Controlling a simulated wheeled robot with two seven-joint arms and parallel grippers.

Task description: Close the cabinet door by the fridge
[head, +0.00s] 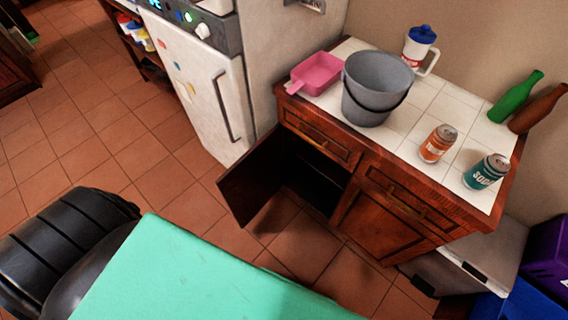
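The dark wood cabinet (465,225) stands right of the white fridge (205,90) in the head view. Its left door (250,182), the one by the fridge, stands open and sticks out over the tiled floor, hinged on the fridge side. The dark inside of the cabinet (312,180) shows behind it. The right door (362,222) is shut, and both drawers above are shut. Neither of my grippers is in view, so I cannot see whether they hold anything.
On the white tiled top stand a grey bucket (372,90), pink dustpan (316,74), lidded jug (420,48), two cans and two bottles. A teal flat surface (190,275) and a black ribbed shape fill the lower left. Floor left of the door (165,190) is clear.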

